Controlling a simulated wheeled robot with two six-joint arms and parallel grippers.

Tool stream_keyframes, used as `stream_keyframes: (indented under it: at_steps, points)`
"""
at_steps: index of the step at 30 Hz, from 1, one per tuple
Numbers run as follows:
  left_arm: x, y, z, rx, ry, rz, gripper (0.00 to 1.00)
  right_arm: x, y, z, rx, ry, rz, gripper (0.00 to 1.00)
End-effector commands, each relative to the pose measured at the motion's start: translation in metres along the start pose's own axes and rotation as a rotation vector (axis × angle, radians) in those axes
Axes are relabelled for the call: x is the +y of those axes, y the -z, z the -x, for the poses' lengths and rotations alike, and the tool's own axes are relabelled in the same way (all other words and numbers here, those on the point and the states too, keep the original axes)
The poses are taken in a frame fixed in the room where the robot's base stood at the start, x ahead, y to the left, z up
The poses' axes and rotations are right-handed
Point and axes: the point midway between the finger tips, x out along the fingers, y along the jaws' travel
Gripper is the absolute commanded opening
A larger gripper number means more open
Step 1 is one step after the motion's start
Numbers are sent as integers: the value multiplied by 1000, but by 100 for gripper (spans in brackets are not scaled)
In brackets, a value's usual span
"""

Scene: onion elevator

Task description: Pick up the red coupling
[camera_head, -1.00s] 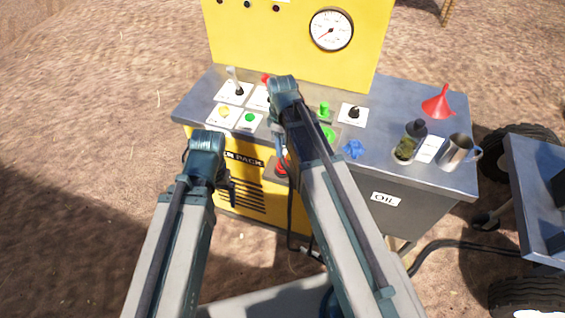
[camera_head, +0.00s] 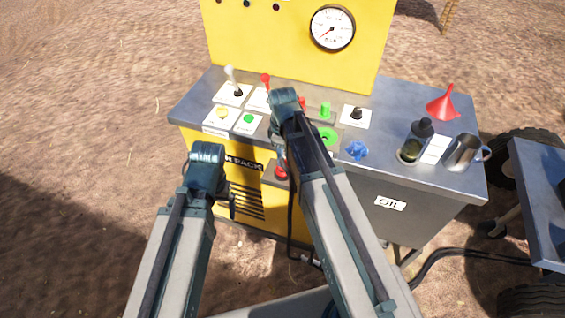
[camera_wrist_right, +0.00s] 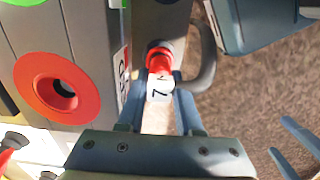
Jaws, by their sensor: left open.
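The red coupling (camera_wrist_right: 158,59) shows in the right wrist view. It hangs between the fingers of my right gripper (camera_wrist_right: 160,84), with a pale tagged part below it. One finger is on each side; I cannot tell whether they touch it.
The yellow power pack bench (camera_head: 435,178) carries a green ring (camera_head: 328,136), a blue valve (camera_head: 357,150), a dark bottle (camera_head: 421,138), a metal mug (camera_head: 463,152) and a red funnel (camera_head: 444,104). A black hose (camera_head: 480,251) runs at the right.

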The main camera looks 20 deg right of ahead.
Motion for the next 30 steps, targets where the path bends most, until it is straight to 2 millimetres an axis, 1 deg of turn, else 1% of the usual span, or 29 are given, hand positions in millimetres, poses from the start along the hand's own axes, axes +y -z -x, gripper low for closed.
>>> stream_keyframes:
  at_steps: [1,3,4,16,20,26,30]
  points:
    - [0,0,0,0,0,0,94,0,0,0,0,0,0,14]
    - [0,0,0,0,0,0,94,0,0,0,0,0,0,1]
    - [0,0,0,0,0,0,94,0,0,0,0,0,0,0]
    - [0,0,0,0,0,0,94,0,0,0,0,0,0,0]
    - [0,0,4,0,0,0,94,0,1,4,0,0,0,0]
    - [-2,-1,20,0,0,0,94,-3,5,20,0,0,-1,0]
    - [-3,-2,36,0,0,0,94,-6,9,36,0,0,-3,0]
